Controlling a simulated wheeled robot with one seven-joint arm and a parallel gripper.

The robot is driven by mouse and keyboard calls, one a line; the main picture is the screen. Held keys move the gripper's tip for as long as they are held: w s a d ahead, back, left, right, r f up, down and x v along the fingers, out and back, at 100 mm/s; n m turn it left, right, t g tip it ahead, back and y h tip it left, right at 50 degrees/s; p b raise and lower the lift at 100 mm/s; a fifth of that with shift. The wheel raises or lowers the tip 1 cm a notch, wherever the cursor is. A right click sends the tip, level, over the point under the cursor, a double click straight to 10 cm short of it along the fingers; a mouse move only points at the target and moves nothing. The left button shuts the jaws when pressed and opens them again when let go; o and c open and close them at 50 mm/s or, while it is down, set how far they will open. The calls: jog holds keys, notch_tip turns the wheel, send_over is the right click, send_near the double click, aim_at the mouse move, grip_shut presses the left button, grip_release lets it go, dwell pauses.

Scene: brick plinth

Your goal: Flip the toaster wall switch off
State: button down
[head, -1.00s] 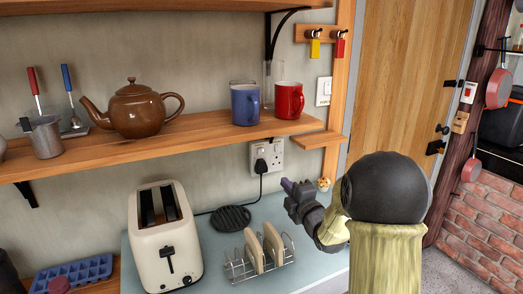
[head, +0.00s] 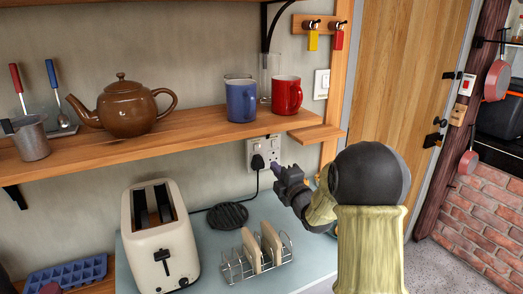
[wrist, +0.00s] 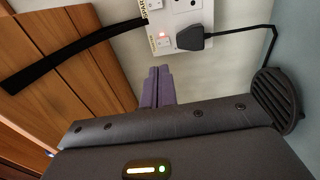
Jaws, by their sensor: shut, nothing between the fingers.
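The white double wall socket (head: 264,151) is on the wall under the wooden shelf, above the counter. A black plug (head: 258,162) with a cable sits in it. In the wrist view the socket (wrist: 190,12) shows at the top, with a small white switch (wrist: 163,44) beside the plug (wrist: 194,38) and a red glow at it. The cream toaster (head: 175,235) stands on the counter at left. My gripper (head: 276,168) is shut and empty, just right of and below the socket. Its purple fingertips (wrist: 160,71) point towards the switch; I cannot tell any contact.
The shelf (head: 180,140) overhangs the socket and carries a teapot (head: 128,107), a blue mug (head: 241,101) and a red mug (head: 286,95). A toast rack (head: 262,258) and a round black trivet (head: 227,215) lie on the counter below. Another light switch (head: 321,84) is higher right.

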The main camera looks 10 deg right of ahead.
aim_at(257, 146)
jog(key=p+x, duration=0.2)
jog(key=x, duration=0.9)
jog(key=shift+p, duration=0.4)
jog(key=shift+d, duration=0.1)
